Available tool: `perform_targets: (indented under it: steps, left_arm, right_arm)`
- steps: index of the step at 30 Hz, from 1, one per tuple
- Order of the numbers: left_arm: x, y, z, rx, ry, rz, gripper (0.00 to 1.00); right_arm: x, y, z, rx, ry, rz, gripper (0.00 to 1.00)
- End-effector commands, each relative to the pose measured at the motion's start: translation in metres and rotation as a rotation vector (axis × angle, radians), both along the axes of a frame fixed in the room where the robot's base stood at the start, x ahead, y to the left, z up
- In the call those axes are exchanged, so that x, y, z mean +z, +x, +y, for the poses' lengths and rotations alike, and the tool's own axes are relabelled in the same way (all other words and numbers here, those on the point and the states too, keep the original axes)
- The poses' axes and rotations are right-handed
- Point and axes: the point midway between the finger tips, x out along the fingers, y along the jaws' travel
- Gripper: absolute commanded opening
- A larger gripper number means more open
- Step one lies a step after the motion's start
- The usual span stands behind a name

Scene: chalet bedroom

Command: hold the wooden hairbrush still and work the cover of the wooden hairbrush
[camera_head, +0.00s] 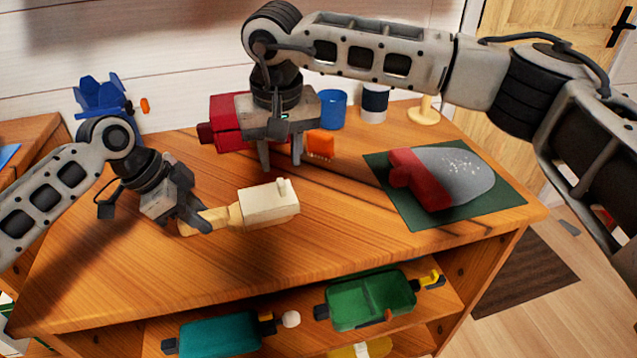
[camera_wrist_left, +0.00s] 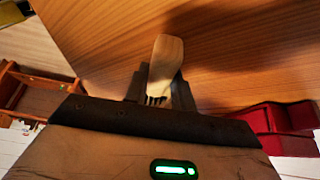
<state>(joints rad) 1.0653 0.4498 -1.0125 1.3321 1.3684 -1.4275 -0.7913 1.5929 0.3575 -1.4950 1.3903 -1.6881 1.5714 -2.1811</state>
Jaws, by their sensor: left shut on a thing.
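The wooden hairbrush (camera_head: 217,215) lies on the wooden tabletop, left of centre. Its cream, box-like cover (camera_head: 266,205) with a small knob on top is at its right end. My left gripper (camera_head: 197,222) is shut on the hairbrush's handle. The left wrist view shows the pale handle (camera_wrist_left: 166,58) between the fingers (camera_wrist_left: 160,88); the cover is not visible there. My right gripper (camera_head: 281,160) is open and empty, fingers pointing down, behind the cover and apart from it.
Behind my right gripper are a red object (camera_head: 226,123), an orange brush-like object (camera_head: 320,145), a blue cup (camera_head: 332,108) and a dark-and-white container (camera_head: 374,102). A green mat (camera_head: 470,212) with a grey and red object lies right. Shelves below hold a green bin (camera_head: 370,300). The front tabletop is clear.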

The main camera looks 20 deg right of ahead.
Motion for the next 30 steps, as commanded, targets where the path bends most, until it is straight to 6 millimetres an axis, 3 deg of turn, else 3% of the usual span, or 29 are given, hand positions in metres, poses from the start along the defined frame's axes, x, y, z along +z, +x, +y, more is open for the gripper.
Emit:
perform_targets:
  steps: [2,3,6,17,30]
  left_arm:
    - [0.001,0.000,0.000,0.000,-0.001,-0.001,0.05]
    - [0.001,0.000,0.000,0.000,-0.001,-0.001,0.28]
    - [0.001,0.000,0.000,0.000,-0.001,-0.001,0.51]
    - [0.006,0.000,0.003,0.001,-0.001,-0.002,0.51]
    - [0.082,-0.002,0.039,0.001,-0.002,-0.004,0.51]
  right_arm:
    - [0.000,0.000,0.000,0.000,0.000,0.000,0.35]
    - [0.000,0.000,0.000,0.000,0.000,0.000,0.35]
    - [0.000,0.000,0.000,0.000,0.000,0.000,0.35]
    - [0.000,0.000,0.000,-0.001,0.000,0.000,0.35]
    - [0.000,0.000,0.000,0.000,0.000,0.000,0.35]
